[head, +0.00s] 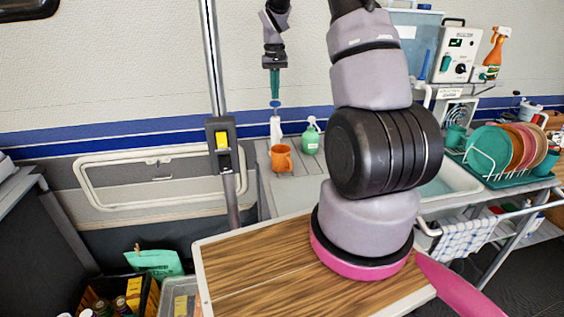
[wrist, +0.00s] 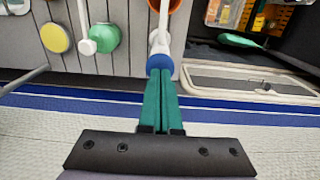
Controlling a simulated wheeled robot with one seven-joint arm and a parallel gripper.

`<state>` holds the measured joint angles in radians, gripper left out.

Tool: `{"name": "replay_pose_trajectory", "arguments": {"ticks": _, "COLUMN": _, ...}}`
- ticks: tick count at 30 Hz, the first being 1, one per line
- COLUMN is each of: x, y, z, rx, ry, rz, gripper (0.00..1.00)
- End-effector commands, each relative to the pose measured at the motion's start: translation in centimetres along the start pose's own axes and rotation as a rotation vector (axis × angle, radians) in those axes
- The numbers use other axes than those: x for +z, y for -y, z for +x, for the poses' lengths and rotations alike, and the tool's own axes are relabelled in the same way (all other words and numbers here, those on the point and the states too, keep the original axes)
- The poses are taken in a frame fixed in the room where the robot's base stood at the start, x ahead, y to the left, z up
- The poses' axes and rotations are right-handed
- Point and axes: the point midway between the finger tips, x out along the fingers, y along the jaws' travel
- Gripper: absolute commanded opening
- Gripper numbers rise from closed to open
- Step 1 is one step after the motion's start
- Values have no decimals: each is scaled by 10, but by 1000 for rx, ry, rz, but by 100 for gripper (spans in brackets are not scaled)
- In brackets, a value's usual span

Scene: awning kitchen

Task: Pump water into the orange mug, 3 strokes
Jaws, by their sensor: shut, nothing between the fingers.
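The orange mug (head: 281,158) stands upright on the counter by the wall, and its edge shows at the top of the wrist view (wrist: 177,4). The white pump (head: 275,130) with a blue top (head: 275,104) stands at the mug, apparently just behind it. My gripper (head: 275,97) points down with teal fingers pressed together and nothing between them. The fingertips are right over the blue top, which also shows in the wrist view (wrist: 159,62). I cannot tell whether they touch it. The mug's inside is hidden in the head view.
A green bottle with a white pump head (head: 310,138) stands right of the mug. A sink (head: 450,185) and a dish rack with plates (head: 480,170) lie further right. A metal pole with a yellow latch (head: 221,140) stands to the left. A wooden tabletop (head: 260,265) is in front.

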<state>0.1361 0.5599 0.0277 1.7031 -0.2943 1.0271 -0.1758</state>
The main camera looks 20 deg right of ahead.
Motion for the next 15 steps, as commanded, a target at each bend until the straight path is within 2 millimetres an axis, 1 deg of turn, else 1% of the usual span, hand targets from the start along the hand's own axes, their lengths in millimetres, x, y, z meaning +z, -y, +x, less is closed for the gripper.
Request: {"name": "replay_pose_trajectory", "arguments": {"ticks": 15, "x": 1, "y": 0, "z": 19, "rx": 0, "ry": 2, "rz": 1, "gripper": 0}}
